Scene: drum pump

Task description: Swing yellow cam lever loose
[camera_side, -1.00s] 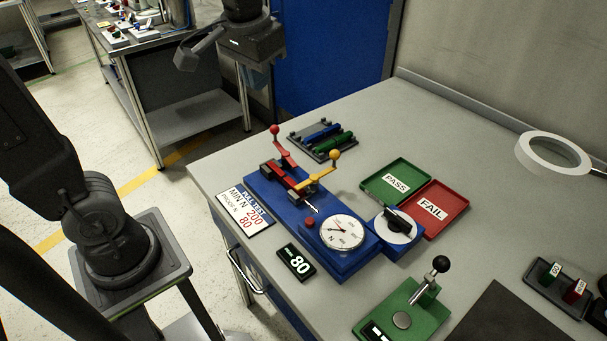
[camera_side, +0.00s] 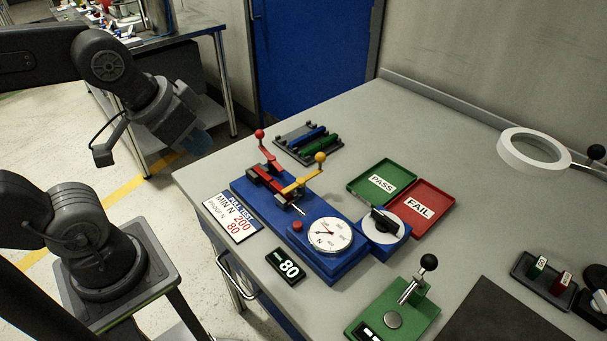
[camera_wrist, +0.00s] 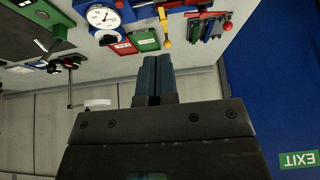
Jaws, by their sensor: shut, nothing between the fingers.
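The yellow cam lever (camera_side: 303,184), with a yellow ball at its end, is on the blue pull-test fixture (camera_side: 322,262). The lever is raised at a slant, its ball at the upper right. It also shows at the top of the wrist view (camera_wrist: 164,26). A red lever (camera_side: 267,152) with a red ball stands behind it. My gripper (camera_side: 203,143) hangs in the air left of the bench, well apart from the lever. In the wrist view its blue fingers (camera_wrist: 153,72) are together and empty.
A round dial (camera_side: 327,235) and a black-handled knob (camera_side: 384,221) sit at the fixture's near right. Green PASS (camera_side: 363,194) and red FAIL (camera_side: 438,203) trays lie to the right. A rack with blue and green pieces (camera_side: 284,142) is behind. A green lever press (camera_side: 375,318) stands in front.

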